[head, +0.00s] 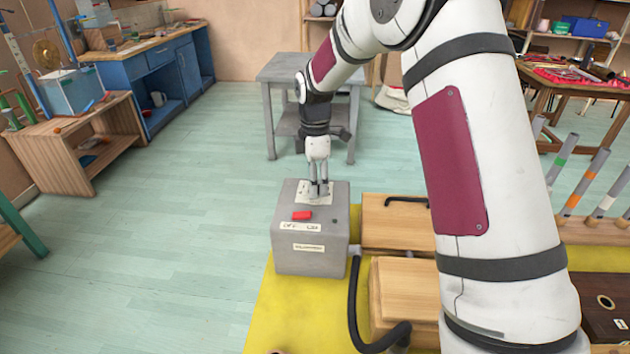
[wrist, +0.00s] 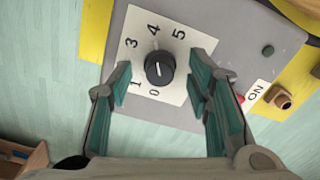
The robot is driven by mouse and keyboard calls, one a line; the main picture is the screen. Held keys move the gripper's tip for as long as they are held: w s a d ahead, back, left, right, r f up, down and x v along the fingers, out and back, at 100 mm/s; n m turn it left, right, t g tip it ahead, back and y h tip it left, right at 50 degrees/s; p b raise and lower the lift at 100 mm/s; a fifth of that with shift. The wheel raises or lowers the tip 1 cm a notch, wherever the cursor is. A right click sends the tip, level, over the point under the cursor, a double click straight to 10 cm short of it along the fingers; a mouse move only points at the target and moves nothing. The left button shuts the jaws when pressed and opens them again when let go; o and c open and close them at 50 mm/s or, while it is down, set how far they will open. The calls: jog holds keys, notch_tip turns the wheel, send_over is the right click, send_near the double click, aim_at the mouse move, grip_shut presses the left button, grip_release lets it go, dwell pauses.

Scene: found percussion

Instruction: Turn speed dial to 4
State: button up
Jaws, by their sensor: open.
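The grey control box (head: 310,255) stands on the yellow mat, with a pale dial plate (head: 318,198) on its top. In the wrist view the black speed dial (wrist: 159,68) sits on the white plate (wrist: 176,52), with 0, 1, 3, 4 and 5 readable around it; the 2 is hidden by the left finger. A short pale line shows on the dial's face, but I cannot tell for certain which number it marks. My gripper (head: 319,189) points down over the plate. In the wrist view its open fingers (wrist: 158,76) are on either side of the dial, apart from it.
A red switch (head: 302,215) and labels lie on the box near the dial; part of an ON label (wrist: 256,93) shows beside my right finger.

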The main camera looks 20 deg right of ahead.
notch_tip(320, 180, up, 12)
dwell(0.4)
jog(key=s+r+m+t, duration=0.1)
jog(key=s+r+m, duration=0.35)
jog(key=s, duration=0.55)
jog(key=s+r+m+t, duration=0.1)
jog(key=s+r+m, duration=0.4)
jog(key=s, duration=0.4)
jog(key=s+f+m+t, duration=0.2)
jog(key=s+m, duration=0.6)
jog(key=s, duration=1)
jog(key=shift+d+f, duration=0.15)
jog(key=shift+f, duration=0.5)
